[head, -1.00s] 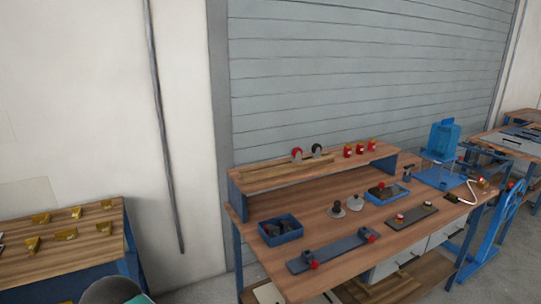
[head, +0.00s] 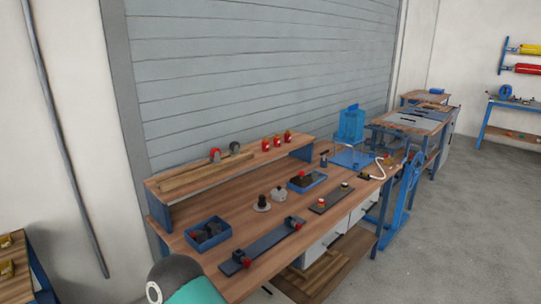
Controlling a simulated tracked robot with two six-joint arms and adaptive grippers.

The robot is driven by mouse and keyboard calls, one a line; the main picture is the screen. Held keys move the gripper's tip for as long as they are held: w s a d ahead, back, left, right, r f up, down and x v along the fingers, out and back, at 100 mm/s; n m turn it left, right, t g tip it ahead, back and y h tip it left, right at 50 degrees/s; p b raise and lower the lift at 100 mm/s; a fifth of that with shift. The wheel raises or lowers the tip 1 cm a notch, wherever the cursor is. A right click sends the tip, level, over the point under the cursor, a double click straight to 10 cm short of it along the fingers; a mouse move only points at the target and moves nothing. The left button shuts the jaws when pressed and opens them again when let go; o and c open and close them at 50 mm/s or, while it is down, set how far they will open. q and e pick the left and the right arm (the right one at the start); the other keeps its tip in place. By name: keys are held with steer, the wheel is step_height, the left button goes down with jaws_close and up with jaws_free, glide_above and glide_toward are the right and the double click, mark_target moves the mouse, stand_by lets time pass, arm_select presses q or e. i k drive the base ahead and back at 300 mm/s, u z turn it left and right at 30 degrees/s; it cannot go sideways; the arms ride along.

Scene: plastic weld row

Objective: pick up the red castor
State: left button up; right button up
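The red castor (head: 215,155) stands on the raised wooden shelf (head: 188,181) at the back of the workbench. It is a small red wheel with a grey part, close to the long wooden strips on the shelf. A darker grey castor (head: 235,147) stands just to its right. Neither of my grippers shows in the head view.
The workbench (head: 185,227) carries a blue bin (head: 207,238), a dark bar with red-ended clamps (head: 262,245), and a blue tray (head: 307,186). Several red bottles (head: 277,141) stand on the shelf. A grey and teal rounded shape (head: 180,275) covers the bench's near-left side. Open floor (head: 445,230) lies right.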

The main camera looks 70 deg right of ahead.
mark_target(215, 153)
steer(key=u, duration=5.1)
steer(key=k, duration=0.6)
steer(key=z, duration=5.9)
steer(key=k, duration=0.55)
steer(key=z, duration=0.1)
